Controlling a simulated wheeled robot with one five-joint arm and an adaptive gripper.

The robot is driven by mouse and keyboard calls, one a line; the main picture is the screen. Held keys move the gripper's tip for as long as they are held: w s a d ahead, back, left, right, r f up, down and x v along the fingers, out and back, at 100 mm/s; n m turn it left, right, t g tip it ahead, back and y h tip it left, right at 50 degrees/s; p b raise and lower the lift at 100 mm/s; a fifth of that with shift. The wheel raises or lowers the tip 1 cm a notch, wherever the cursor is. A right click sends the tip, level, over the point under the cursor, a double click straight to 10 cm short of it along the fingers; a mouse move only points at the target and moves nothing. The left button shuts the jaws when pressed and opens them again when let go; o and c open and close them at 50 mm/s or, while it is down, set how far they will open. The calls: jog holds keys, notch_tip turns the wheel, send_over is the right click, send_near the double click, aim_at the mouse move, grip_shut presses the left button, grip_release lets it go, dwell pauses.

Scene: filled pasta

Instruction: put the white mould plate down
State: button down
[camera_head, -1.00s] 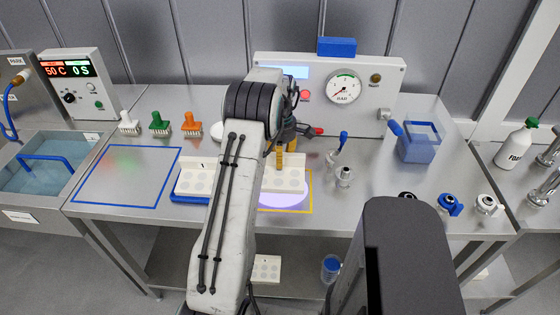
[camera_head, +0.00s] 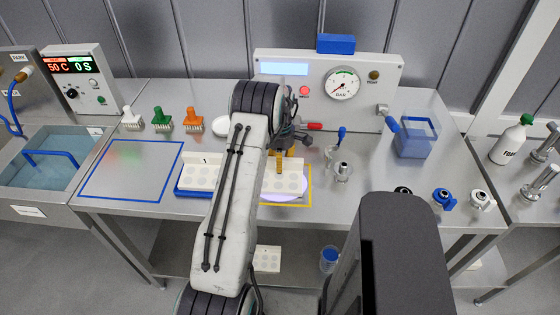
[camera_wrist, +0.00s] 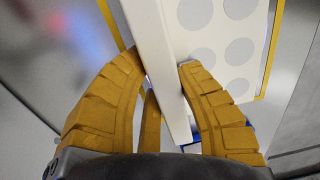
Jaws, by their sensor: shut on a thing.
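The white mould plate (camera_head: 290,184) with round hollows is in my gripper. In the head view it overlaps a pale lilac disc (camera_head: 289,200) inside a yellow outline on the bench; I cannot tell whether it touches. In the wrist view, the yellow fingers (camera_wrist: 165,75) close on both sides of the plate's upright white wall (camera_wrist: 158,55). The hollowed face (camera_wrist: 222,35) extends to the right.
A second white hollowed plate (camera_head: 202,170) lies on a blue tray (camera_head: 190,191) to the left. A blue-outlined area (camera_head: 130,172) farther left is empty. Brushes (camera_head: 162,118), a gauge panel (camera_head: 300,83) and a clear blue-rimmed box (camera_head: 417,138) stand behind.

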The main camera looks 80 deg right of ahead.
jog(key=c, duration=1)
grip_release()
jog(key=shift+f, duration=0.1)
jog(key=shift+o, duration=0.2)
notch_tip(320, 180, up, 12)
jog(key=b, duration=0.3)
jog(key=shift+d, duration=0.25)
